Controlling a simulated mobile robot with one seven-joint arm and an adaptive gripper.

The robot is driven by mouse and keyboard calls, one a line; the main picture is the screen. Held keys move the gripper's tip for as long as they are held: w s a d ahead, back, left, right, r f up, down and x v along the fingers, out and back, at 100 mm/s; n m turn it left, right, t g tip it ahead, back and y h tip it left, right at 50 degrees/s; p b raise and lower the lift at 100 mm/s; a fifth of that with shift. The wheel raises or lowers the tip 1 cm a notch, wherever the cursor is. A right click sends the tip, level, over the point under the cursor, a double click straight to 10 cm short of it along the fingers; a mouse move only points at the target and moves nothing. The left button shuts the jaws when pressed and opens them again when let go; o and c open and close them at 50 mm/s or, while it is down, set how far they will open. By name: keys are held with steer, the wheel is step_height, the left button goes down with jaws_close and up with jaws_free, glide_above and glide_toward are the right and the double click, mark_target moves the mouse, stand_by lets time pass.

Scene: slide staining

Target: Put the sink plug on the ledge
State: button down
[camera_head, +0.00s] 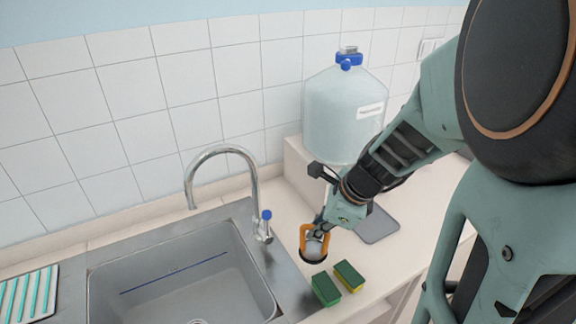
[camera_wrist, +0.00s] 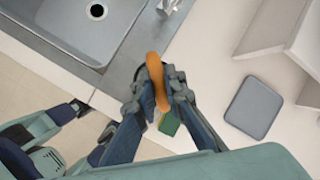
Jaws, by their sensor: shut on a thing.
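The sink plug (camera_head: 303,240) shows as an orange loop handle with a dark round edge below it, just right of the sink. My gripper (camera_head: 318,232) is shut on the orange handle. In the wrist view the orange handle of the plug (camera_wrist: 155,72) is between the fingers of my gripper (camera_wrist: 158,88). The fingers hide much of the plug, and I cannot tell whether it touches the counter. A low ledge (camera_head: 140,211) runs along the foot of the tiled wall behind the sink.
The sink (camera_head: 180,275) has a curved faucet (camera_head: 190,180) with a blue-tipped tap. Two green and yellow sponges (camera_head: 337,284) lie in front of the plug. A large bottle (camera_head: 343,115) stands on a raised block at the back, with a grey mat (camera_head: 379,226) on the right.

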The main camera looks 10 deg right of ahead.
steer(key=w+f+b, duration=0.2)
steer(key=w+f, duration=0.2)
steer(key=w+d+f+b, duration=0.1)
steer(key=w+f+b, duration=0.2)
steer(key=w+f, duration=0.1)
steer(key=w+f+b, duration=0.3)
steer(key=w+f, duration=0.1)
steer(key=shift+d, duration=0.25)
steer(key=shift+f, duration=0.2)
steer(key=c, duration=2)
jaws_free()
steer(key=shift+r, duration=0.1)
